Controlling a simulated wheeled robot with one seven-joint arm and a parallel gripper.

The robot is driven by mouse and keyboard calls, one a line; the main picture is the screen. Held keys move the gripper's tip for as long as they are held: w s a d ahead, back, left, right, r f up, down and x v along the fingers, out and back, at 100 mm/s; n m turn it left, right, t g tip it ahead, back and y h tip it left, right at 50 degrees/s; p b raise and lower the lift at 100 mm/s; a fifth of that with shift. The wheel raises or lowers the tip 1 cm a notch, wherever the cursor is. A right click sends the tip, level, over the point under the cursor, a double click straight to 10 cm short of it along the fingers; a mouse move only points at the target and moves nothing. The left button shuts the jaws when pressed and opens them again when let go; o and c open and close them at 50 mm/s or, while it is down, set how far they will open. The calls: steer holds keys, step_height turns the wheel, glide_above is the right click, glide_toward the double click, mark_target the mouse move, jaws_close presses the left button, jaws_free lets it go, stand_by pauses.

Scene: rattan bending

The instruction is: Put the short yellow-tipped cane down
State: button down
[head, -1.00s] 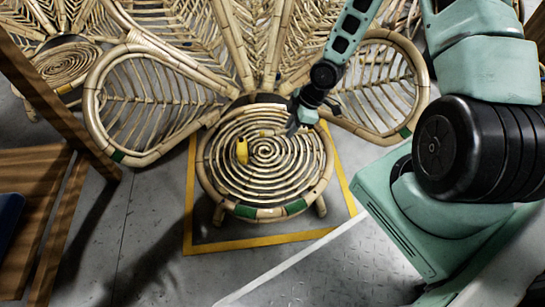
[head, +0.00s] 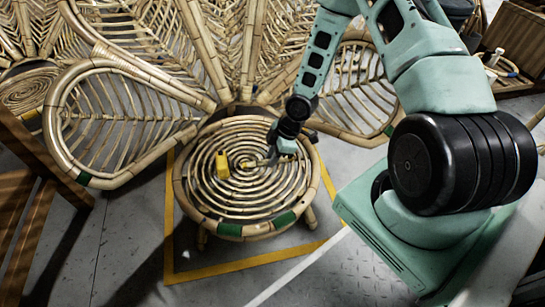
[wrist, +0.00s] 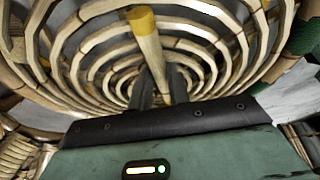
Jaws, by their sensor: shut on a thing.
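My gripper (head: 272,156) is over the right part of the round spiral rattan seat (head: 203,215). It is shut on the short yellow-tipped cane (head: 248,164), which points left across the seat's middle. In the wrist view the cane (wrist: 153,58) runs between the dark fingers, its yellow round end (wrist: 140,17) toward the top. The spiral rings lie behind it. I cannot tell whether the cane touches the seat. Its far end is partly hidden by the fingers.
Large looped rattan panels (head: 120,120) spread behind the seat. A yellow line (head: 215,270) frames the floor around it. A wooden frame (head: 40,160) stands at left.

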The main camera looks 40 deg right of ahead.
steer(key=c, duration=1.3)
jaws_free()
steer(key=shift+f, duration=0.1)
steer(key=p+v, duration=0.8)
steer(key=v, duration=0.4)
steer(key=a+r+g+h, duration=0.1)
steer(key=a+r+h, duration=0.1)
steer(key=a+r, duration=0.55)
steer(key=s+a+r+m+h, duration=0.25)
steer(key=s+a+r, duration=0.25)
steer(key=a+r, duration=0.45)
steer(key=s+a+r+m, duration=0.1)
steer(key=s+a+r, duration=0.1)
steer(key=s, duration=0.3)
steer(key=s+a+r+m, duration=0.1)
steer(key=s+a+r, duration=0.1)
steer(key=s+r, duration=0.3)
steer(key=s+a+r+m+y, duration=0.1)
steer(key=s+a+r, duration=0.2)
steer(key=s+r, duration=0.1)
steer(key=shift+s+g, duration=0.4)
steer(key=shift+s, duration=0.15)
